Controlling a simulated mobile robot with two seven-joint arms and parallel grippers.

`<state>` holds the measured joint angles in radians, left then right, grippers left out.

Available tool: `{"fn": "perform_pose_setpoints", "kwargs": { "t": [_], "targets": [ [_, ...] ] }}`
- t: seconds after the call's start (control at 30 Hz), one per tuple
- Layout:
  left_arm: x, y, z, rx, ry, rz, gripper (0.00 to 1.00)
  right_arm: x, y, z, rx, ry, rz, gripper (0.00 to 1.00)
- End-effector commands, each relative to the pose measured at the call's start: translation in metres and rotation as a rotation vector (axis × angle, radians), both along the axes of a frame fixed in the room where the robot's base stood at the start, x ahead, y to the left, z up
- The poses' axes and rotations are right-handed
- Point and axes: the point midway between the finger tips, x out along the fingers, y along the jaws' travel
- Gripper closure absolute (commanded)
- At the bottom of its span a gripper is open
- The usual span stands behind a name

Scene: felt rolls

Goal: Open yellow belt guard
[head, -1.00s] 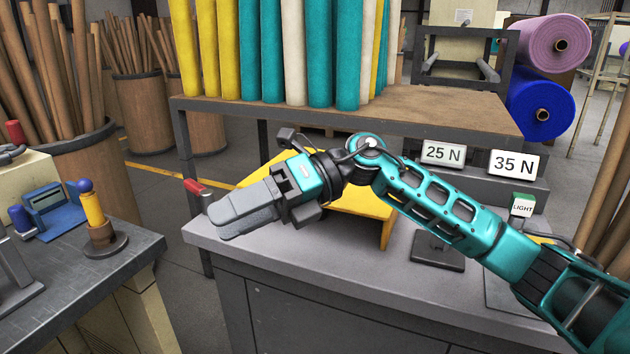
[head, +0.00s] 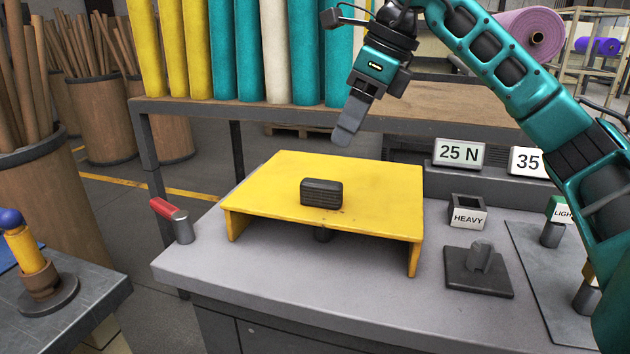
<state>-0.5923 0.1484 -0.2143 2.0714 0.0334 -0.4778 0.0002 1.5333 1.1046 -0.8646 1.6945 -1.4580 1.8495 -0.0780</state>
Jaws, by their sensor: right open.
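The yellow belt guard (head: 370,185) stands on the grey bench as a flat-topped cover with side walls reaching down to the bench. A black ribbed handle (head: 321,193) sits on its top near the front edge. A small dark part shows under its front edge; the rest beneath is hidden. My right gripper (head: 347,132) hangs above the guard's back edge, fingers pointing down, apart from the handle and holding nothing I can see. It is open, though its fingers overlap from this angle. My left gripper is not in view.
A red-handled lever (head: 170,212) stands left of the guard on the grey bench (head: 290,275). To the right are a HEAVY block (head: 467,211), a black fixture (head: 478,268) and a 25 N sign (head: 459,153). A shelf with felt rolls (head: 242,50) stands behind. The front bench strip is clear.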

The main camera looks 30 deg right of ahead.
Motion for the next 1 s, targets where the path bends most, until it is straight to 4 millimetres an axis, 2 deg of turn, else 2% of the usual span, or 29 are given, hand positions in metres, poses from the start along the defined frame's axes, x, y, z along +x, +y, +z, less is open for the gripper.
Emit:
{"fn": "perform_pose_setpoints", "kwargs": {
  "t": [0.03, 0.3, 0.5, 0.7, 1.0],
  "targets": [
    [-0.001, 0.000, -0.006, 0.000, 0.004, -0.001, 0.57, 0.002, 0.002, -0.012, -0.001, 0.004, 0.001, 0.45],
    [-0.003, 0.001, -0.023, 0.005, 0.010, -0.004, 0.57, 0.019, 0.017, -0.065, 0.000, 0.004, 0.002, 0.45],
    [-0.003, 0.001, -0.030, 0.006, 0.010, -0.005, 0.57, 0.028, 0.025, -0.093, 0.002, 0.002, 0.001, 0.45],
    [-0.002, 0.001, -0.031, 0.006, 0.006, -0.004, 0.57, 0.033, 0.029, -0.105, 0.002, 0.000, 0.002, 0.45],
    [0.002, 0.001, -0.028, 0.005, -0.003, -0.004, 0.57, 0.033, 0.029, -0.106, 0.002, 0.000, 0.002, 0.46]
  ]
}}
